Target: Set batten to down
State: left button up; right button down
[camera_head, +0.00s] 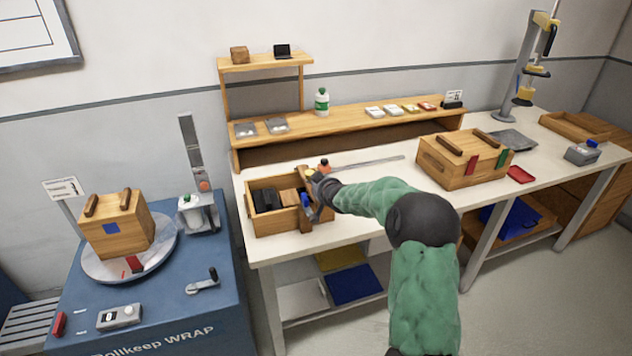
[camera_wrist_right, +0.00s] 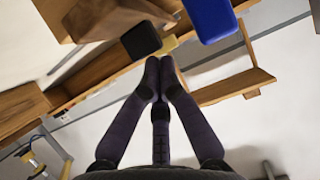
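An open wooden crate (camera_head: 268,222) stands at the left end of the white bench, with dark blocks inside. A wooden strip (camera_head: 305,221) stands roughly upright at its right end; it may be the batten, but I cannot tell for certain. My right gripper (camera_head: 316,186) is at this end of the crate, partly hidden by its own arm. In the right wrist view its fingers (camera_wrist_right: 160,66) meet at the tips with nothing visible between them. A blue part (camera_wrist_right: 208,18) and a black block (camera_wrist_right: 140,40) show beyond the fingertips. My left gripper is out of view.
A closed wooden crate (camera_head: 447,174) stands farther right on the bench. A thin metal rail (camera_head: 372,161) lies behind my arm. A wooden shelf (camera_head: 345,122) runs along the back. A second wooden box (camera_head: 117,235) sits on a turntable (camera_head: 168,251) at left.

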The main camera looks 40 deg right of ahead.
jog(key=shift+s+a+f, duration=0.15)
jog(key=shift+s+f, duration=0.05)
jog(key=shift+f, duration=0.5)
jog(key=shift+s+a+f, duration=0.15)
jog(key=shift+f, duration=0.5)
jog(key=r, duration=0.2)
jog(key=r+p, duration=0.1)
jog(key=r, duration=0.3)
jog(key=shift+w+d+r+p, duration=0.1)
jog(key=shift+w+d+p, duration=0.15)
jog(key=shift+d+p, duration=0.1)
jog(key=s+a+f+p, duration=0.1)
jog(key=s+a+f, duration=0.2)
jog(key=s, duration=0.5)
jog(key=shift+s+a, duration=0.25)
jog(key=shift+a, duration=0.4)
jog(key=shift+f, duration=0.15)
